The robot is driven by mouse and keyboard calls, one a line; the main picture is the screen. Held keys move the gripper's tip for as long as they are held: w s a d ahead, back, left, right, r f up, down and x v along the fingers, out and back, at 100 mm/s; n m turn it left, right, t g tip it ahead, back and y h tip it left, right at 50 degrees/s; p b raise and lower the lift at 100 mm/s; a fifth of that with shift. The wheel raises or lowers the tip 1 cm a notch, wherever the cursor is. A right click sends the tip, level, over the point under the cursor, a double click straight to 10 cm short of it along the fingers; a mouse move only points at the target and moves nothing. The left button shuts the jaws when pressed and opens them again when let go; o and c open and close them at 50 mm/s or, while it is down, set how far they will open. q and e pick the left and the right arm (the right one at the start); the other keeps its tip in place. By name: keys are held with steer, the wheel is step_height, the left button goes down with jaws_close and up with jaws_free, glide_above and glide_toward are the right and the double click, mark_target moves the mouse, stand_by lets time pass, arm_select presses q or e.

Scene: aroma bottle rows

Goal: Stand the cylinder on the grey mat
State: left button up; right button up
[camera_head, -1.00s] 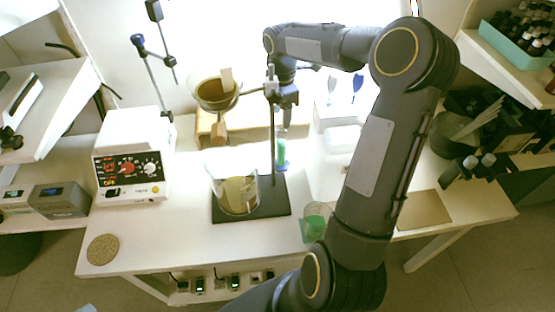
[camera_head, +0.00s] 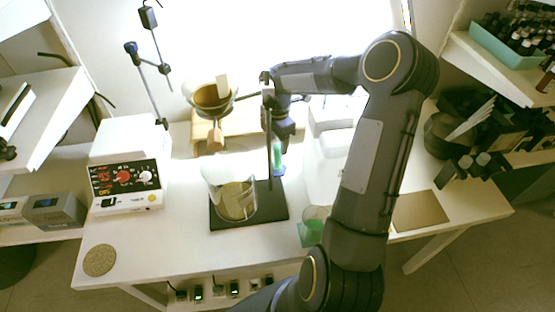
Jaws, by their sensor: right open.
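The cylinder (camera_head: 278,160) is a slim upright vessel with green liquid and a blue foot, standing on the white table behind the stand's dark base. My right gripper (camera_head: 279,138) is open and points down at the cylinder's upper part. The gripper hides the cylinder's top, and I cannot tell whether the fingers are around it or just above it. A flat grey-brown mat (camera_head: 421,210), the likeliest grey mat, lies bare at the table's right, beyond my right forearm. My left gripper is not in view.
A beaker (camera_head: 234,198) stands on the dark stand base (camera_head: 268,212), whose upright rod (camera_head: 269,150) is close to my gripper. A funnel (camera_head: 211,98) is at the back. A green-filled beaker (camera_head: 314,224) is beside my arm. A hotplate-like device (camera_head: 128,170) stands left.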

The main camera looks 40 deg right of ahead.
jaws_close()
steer(key=shift+r, duration=0.15)
